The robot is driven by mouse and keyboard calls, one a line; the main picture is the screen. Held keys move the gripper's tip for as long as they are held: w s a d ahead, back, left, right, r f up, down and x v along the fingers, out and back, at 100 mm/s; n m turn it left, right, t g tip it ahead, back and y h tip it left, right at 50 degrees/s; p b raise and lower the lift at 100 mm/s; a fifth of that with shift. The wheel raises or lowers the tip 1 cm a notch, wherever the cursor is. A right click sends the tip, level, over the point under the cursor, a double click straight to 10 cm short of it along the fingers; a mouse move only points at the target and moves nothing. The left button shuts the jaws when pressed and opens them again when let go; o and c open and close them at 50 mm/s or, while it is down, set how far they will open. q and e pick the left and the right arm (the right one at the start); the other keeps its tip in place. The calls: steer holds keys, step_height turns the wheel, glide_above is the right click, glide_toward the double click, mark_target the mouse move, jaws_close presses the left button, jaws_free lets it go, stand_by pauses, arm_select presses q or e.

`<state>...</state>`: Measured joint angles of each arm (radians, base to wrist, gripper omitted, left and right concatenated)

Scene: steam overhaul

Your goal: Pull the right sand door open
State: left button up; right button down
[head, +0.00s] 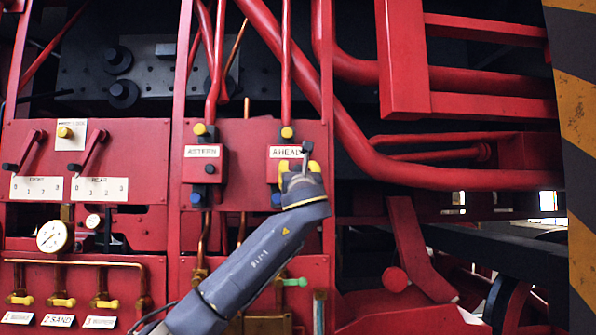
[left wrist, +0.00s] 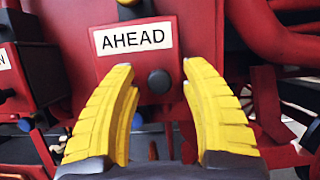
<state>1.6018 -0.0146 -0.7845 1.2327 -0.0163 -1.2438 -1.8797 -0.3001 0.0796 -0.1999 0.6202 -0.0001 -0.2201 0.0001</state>
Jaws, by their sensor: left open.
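Two small red doors sit side by side on the red panel. The left one (head: 202,168) is labelled ASTERN. The right one (head: 274,167) is labelled AHEAD and looks shut; in the left wrist view its red face (left wrist: 108,72) fills the middle. A dark round knob (left wrist: 159,82) on it sits below the label. My left gripper (head: 299,168) is open in front of the right door. In the left wrist view its yellow fingers (left wrist: 160,74) stand either side of the knob, with nothing gripped; contact cannot be told. In the head view the gripper hides this knob.
A thick red pipe (head: 345,125) slopes down close to the right of the door. Thin pipes run above and below both doors. Levers (head: 93,150), a gauge (head: 52,236) and yellow-handled valves (head: 62,300) are at the left. A yellow-black striped post (head: 575,110) stands at the far right.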

arm_select(q)
steer(key=shift+w+r, duration=0.1)
steer(key=shift+w, duration=0.1)
steer(key=shift+c, duration=0.3)
jaws_close()
stand_by(0.3)
